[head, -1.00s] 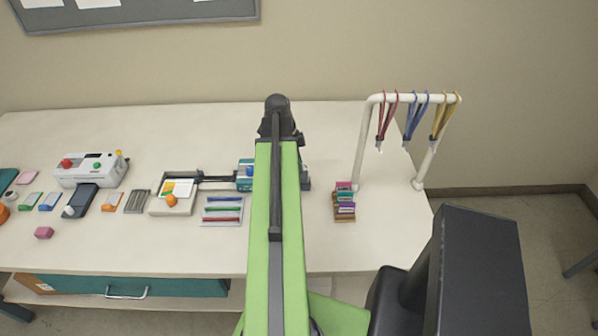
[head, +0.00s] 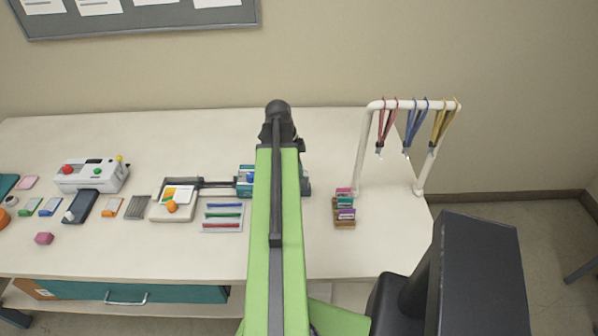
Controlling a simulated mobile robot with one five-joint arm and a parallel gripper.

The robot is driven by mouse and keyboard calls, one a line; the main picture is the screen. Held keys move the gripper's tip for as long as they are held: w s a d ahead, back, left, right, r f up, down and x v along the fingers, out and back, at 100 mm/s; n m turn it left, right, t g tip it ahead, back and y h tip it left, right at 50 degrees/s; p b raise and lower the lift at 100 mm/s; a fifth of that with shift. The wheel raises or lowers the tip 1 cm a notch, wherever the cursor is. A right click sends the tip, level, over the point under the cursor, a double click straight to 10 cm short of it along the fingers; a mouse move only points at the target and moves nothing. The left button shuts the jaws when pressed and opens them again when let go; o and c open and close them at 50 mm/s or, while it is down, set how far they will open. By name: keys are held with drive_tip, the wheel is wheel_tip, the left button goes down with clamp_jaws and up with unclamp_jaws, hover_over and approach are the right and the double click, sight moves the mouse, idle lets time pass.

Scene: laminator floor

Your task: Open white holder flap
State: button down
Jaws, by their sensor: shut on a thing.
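My green arm with its dark end joint reaches over the bench and covers its middle. I cannot pick out a white holder flap for certain. A pale tray-like fixture (head: 158,212) with a white and orange card (head: 178,194) and an orange knob (head: 171,206) stands left of my arm. A teal device (head: 245,182) is partly hidden behind my arm. Whatever lies directly under the arm is hidden.
A white machine with buttons (head: 92,177) stands at left, with small coloured cards before it. A pen tray (head: 222,216) lies left of my arm. A brown rack (head: 344,218) and a lanyard stand (head: 410,104) are at right. The bench front is mostly clear.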

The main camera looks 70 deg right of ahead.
drive_tip(key=shift+s+d+r, duration=0.1)
drive_tip(key=shift+s+r, duration=0.15)
drive_tip(key=shift+s+r+p, duration=0.1)
drive_tip(key=shift+p, duration=0.2)
drive_tip(key=shift+s+d+r, duration=0.15)
drive_tip(key=shift+s, duration=0.25)
drive_tip(key=shift+s+d+r+p, duration=0.1)
drive_tip(key=shift+s+r+p, duration=0.1)
drive_tip(key=shift+p, duration=0.1)
drive_tip(key=shift+s, duration=0.1)
drive_tip(key=shift+s+d, duration=0.1)
